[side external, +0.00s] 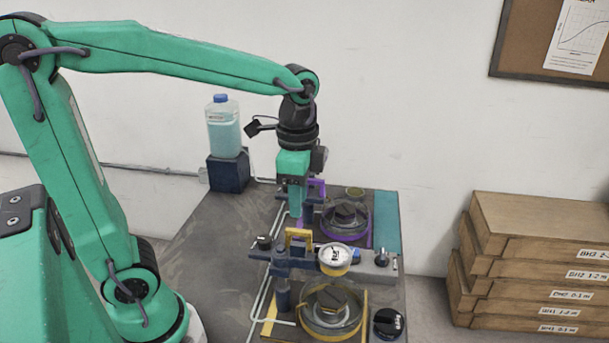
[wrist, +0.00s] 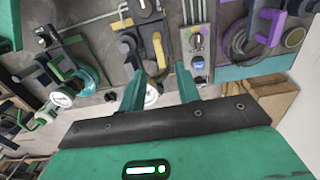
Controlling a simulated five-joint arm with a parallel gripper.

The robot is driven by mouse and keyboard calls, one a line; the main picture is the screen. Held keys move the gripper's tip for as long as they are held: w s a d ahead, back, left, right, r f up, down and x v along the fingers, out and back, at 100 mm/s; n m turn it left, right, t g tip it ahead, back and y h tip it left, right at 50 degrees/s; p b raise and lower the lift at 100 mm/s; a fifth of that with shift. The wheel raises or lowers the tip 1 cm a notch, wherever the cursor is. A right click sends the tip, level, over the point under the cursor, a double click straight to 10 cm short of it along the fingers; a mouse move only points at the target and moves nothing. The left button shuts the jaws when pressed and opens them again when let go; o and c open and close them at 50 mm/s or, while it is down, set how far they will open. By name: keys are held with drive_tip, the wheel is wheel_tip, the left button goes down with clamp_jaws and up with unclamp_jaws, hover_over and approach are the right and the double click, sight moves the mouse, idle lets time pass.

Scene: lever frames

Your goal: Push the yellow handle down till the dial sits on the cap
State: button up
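The yellow handle (side external: 299,236) stands on the dark lever of the near frame in the side view. The white dial (side external: 335,259) is at the right of that lever, above and apart from the dark cap (side external: 333,301) inside a yellow ring. My gripper (side external: 297,212) points down, slightly above and behind the yellow handle; contact cannot be told. In the wrist view my gripper (wrist: 161,88) has its two fingers apart with nothing held. The yellow handle (wrist: 160,49) shows just beyond the gap, and the dial (wrist: 152,93) is partly hidden between the fingers.
A similar frame with a purple handle (side external: 317,187) stands just behind, close to my gripper. A frame with a green handle (wrist: 56,75) shows at left in the wrist view. A bottle (side external: 223,126) stands on a dark block; wooden boxes (side external: 535,260) are stacked at right.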

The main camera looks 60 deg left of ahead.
sight(298, 230)
drive_tip(key=shift+f, duration=3.05)
drive_tip(key=shift+c, duration=0.4)
clamp_jaws()
